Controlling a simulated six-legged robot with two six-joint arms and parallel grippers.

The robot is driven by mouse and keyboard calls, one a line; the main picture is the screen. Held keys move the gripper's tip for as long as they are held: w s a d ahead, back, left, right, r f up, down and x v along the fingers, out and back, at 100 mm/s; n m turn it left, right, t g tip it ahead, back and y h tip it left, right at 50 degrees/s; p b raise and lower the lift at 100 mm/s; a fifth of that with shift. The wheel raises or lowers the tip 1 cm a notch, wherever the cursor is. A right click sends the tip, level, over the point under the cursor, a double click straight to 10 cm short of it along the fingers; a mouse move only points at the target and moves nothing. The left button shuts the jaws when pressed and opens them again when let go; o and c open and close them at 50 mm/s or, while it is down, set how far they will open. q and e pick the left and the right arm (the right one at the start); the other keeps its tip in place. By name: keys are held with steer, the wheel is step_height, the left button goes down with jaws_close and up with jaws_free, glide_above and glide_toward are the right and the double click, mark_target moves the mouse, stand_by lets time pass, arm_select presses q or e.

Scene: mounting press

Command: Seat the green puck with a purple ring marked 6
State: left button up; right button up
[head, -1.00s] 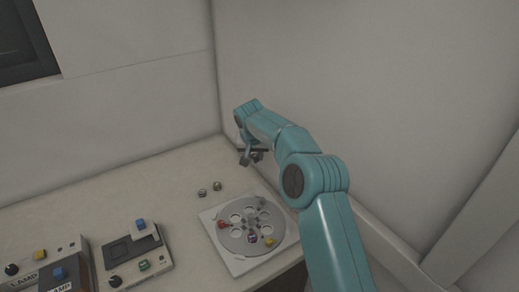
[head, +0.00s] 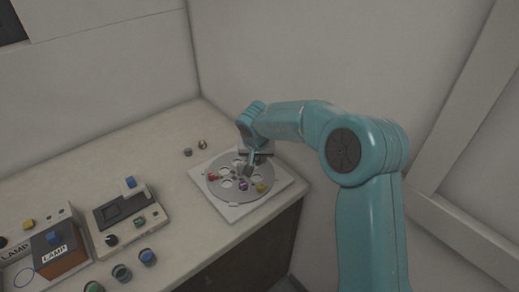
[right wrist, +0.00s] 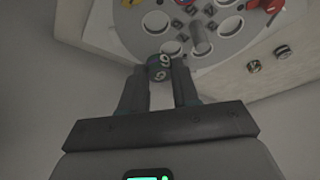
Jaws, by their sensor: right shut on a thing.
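My right gripper (head: 250,170) is over the back part of a round grey disc with holes (head: 226,194). In the right wrist view the fingers (right wrist: 160,80) are shut on a small dark puck (right wrist: 159,66) with green and purplish tints and light marks like a 6 or 9. The held puck overlaps the edge of the disc (right wrist: 135,40) in that view; its height above the disc cannot be told. An empty hole (right wrist: 172,47) shows just beyond the puck. My left gripper is not in view.
The disc has a red part (head: 213,177), a yellow part (head: 261,188) and a grey post (right wrist: 201,42). Two loose pucks (head: 187,152) (head: 202,145) lie behind it. A control box (head: 120,212), a lamp box (head: 58,252) and several pucks (head: 148,257) stand left. Walls close the back.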

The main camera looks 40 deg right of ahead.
steer(key=shift+s+a, duration=0.3)
steer(key=shift+f, duration=0.1)
steer(key=shift+w+d+f+b, duration=0.2)
steer(key=shift+f+b, duration=0.1)
steer(key=shift+f, duration=0.25)
steer(key=shift+a+f+b, duration=0.2)
steer(key=shift+f+b, duration=0.25)
steer(key=shift+f, duration=0.25)
steer(key=shift+d+f+b, duration=0.15)
steer(key=shift+f+b, duration=0.3)
steer(key=shift+f, duration=0.45)
steer(key=shift+s+f+b, duration=0.1)
steer(key=shift+f+b, duration=0.2)
steer(key=shift+f, duration=0.2)
steer(key=shift+f+b, duration=0.6)
steer(key=shift+b, duration=0.1)
